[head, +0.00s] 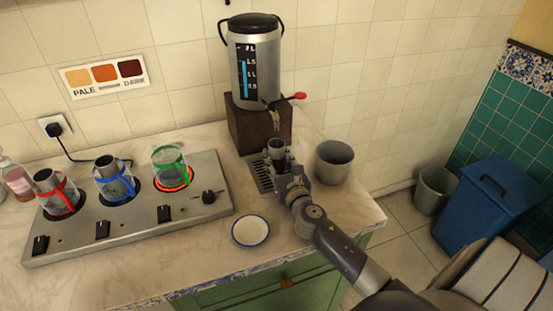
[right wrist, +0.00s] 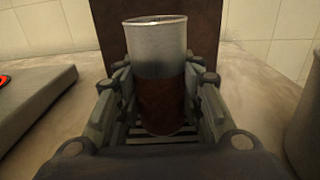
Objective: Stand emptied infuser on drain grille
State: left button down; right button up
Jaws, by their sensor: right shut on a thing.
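The infuser (head: 277,147) is a grey metal cylinder, upright under the urn's tap. In the right wrist view the infuser (right wrist: 155,45) has a bright upper half and a dark brown lower half. My right gripper (head: 279,160) is shut on it, with fingers on both sides. The drain grille (head: 262,178) lies beneath, in front of the brown block. Its dark slats also show under the infuser in the right wrist view (right wrist: 150,140). I cannot tell whether the infuser's base touches the slats. My left gripper is not in view.
The urn (head: 254,62) stands on a brown block (head: 258,124). A grey pot (head: 333,162) is close right of my gripper. A white bowl (head: 250,230) sits front left. The hotplate (head: 130,222) holds red, blue and green banded vessels; the green one's (head: 169,163) burner glows.

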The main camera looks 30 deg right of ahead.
jog(key=o, duration=1.1)
jog(key=shift+c, duration=0.2)
jog(key=shift+r, duration=0.15)
jog(key=shift+s+a, duration=0.1)
jog(key=shift+s, duration=0.2)
jog(key=b+v, duration=0.1)
jog(key=v, duration=1)
jog(key=shift+s, duration=0.2)
